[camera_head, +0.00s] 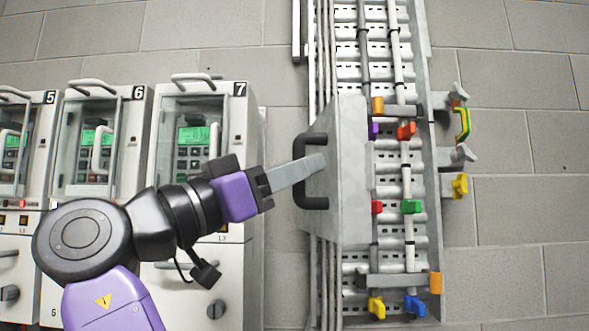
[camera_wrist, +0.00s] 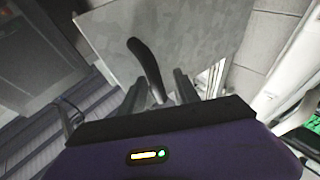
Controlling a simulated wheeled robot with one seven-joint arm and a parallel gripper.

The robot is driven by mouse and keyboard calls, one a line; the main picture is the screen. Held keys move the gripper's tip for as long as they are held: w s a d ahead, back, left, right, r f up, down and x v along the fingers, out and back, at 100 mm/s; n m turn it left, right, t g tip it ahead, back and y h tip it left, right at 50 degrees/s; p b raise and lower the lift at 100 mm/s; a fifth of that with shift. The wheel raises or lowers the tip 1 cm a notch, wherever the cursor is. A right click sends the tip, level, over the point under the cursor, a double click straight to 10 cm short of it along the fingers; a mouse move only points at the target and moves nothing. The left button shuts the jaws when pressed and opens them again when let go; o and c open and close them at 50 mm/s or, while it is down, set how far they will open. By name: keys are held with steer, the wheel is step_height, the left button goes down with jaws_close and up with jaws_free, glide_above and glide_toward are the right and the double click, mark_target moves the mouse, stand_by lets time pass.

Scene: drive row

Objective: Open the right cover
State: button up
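The cover is a pale grey panel (camera_head: 351,185) with a black C-shaped handle (camera_head: 302,172) on its left face. In the head view it stands out from the wall rack, with the rack's inside visible to its right. My gripper (camera_head: 322,163) reaches across the handle from the left. In the wrist view, the two fingers (camera_wrist: 160,76) lie on either side of the handle bar (camera_wrist: 147,64), with a gap visible beside the bar. The fingers look open around it. The panel (camera_wrist: 175,35) fills the upper middle of the wrist view. No other cover is clearly visible.
The rack (camera_head: 420,235) holds vertical cables and several coloured clamps. Hooks with a yellow-green wire (camera_head: 462,124) stick out at right. Grey cabinets numbered 5, 6 and 7 (camera_head: 200,115) stand at left, close behind my arm. Bare block wall lies at far right.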

steer(key=b+v, duration=0.2)
steer(key=v, duration=0.5)
steer(key=shift+s+a+f, duration=0.2)
steer(key=shift+a, duration=0.05)
